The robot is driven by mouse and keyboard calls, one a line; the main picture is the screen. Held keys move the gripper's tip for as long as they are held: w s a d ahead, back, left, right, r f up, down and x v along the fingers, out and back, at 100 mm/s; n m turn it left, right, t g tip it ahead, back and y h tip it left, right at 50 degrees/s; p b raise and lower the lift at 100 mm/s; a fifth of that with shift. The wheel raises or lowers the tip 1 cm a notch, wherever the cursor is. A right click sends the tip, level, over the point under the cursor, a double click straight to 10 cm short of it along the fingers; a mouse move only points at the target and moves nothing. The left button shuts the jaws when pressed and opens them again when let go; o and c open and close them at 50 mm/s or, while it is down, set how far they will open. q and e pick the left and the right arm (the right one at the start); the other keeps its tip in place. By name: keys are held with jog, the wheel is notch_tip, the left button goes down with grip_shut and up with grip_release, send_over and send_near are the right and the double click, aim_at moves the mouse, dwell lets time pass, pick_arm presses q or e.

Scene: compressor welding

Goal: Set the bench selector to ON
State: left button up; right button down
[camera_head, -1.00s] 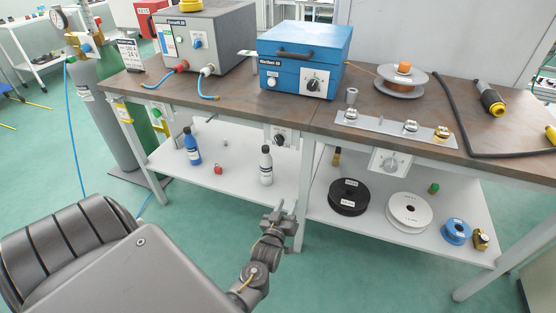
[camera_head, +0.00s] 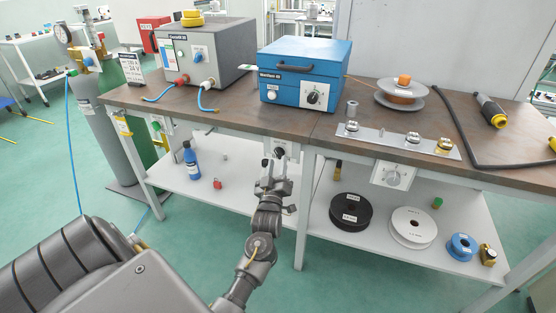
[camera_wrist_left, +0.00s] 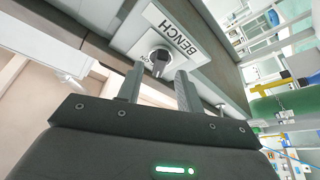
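The bench selector (camera_head: 280,150) is a dark knob on a white plate on the bench's front edge, partly hidden by my left gripper in the head view. In the left wrist view the plate (camera_wrist_left: 186,34) reads BENCH, and the knob (camera_wrist_left: 160,62) has an ON mark on its left side. My left gripper (camera_head: 274,168) is just in front of and below the knob. In the left wrist view its two fingers (camera_wrist_left: 159,80) are spread, with the knob just beyond the gap and nothing held. I cannot tell whether they touch it. My right gripper is not in view.
The blue box (camera_head: 303,75) and grey welder (camera_head: 203,58) stand on the brown benchtop (camera_head: 230,110). Another white selector plate (camera_head: 392,176) is to the right under the edge. The lower shelf (camera_head: 320,215) holds a blue bottle (camera_head: 190,160) and several spools. A gas cylinder (camera_head: 105,130) stands left.

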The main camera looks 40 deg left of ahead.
aim_at(279, 153)
pick_arm(q)
jog(key=shift+x, duration=1.25)
grip_shut()
